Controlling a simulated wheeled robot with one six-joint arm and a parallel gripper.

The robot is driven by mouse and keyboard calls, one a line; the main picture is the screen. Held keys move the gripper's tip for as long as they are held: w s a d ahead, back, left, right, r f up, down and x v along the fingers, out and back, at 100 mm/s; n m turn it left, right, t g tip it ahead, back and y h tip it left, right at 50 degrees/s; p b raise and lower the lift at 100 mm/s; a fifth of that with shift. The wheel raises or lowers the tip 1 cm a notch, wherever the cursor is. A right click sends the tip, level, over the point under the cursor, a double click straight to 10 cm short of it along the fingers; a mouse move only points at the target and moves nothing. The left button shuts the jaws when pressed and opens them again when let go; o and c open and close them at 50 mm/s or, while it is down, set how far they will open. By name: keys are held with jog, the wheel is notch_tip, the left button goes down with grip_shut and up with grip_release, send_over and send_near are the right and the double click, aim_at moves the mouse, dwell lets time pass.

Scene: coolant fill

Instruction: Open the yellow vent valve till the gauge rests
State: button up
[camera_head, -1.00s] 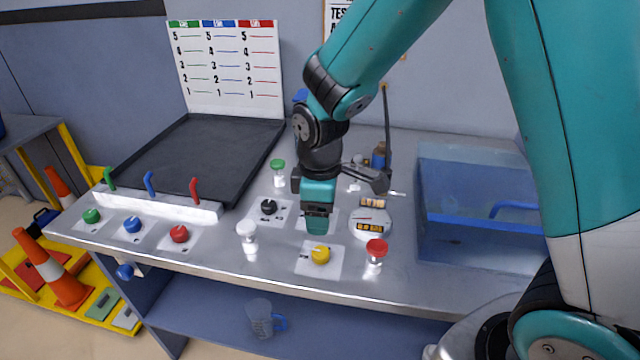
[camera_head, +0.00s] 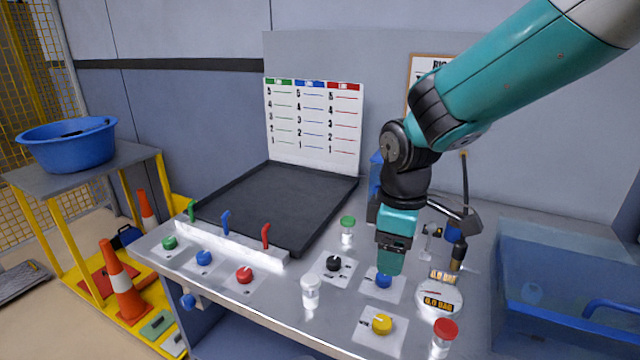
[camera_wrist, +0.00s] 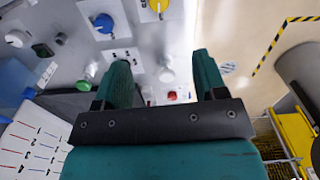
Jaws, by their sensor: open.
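The yellow vent valve knob (camera_head: 382,324) sits on a white plate at the front of the bench. It also shows at the top of the wrist view (camera_wrist: 157,5). The round gauge (camera_head: 438,300) is right of it, with a display that seems to read 0.0 BAR; its needle is too small to read. My gripper (camera_head: 390,262) points down above and behind the yellow knob, close to a blue knob (camera_head: 383,281). In the wrist view its two fingers (camera_wrist: 163,75) are apart, and it holds nothing.
A red-capped jar (camera_head: 444,334) stands right of the yellow knob, a white-capped jar (camera_head: 310,291) to its left. A black knob (camera_head: 333,263) and a green-capped jar (camera_head: 347,230) are behind. A blue tank (camera_head: 555,300) fills the right side. A black tray (camera_head: 275,205) lies at the back left.

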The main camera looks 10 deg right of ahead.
jog(key=s+a+r+m+y, duration=0.2)
jog(key=s+r, duration=0.1)
jog(key=s, duration=0.6)
jog(key=s+a+r+m+y, duration=0.2)
jog(key=s+r, duration=0.2)
jog(key=s, duration=0.5)
jog(key=shift+s+a+m, duration=0.25)
jog(key=shift+a+m, duration=0.05)
jog(key=shift+a, duration=0.1)
dwell(1.1)
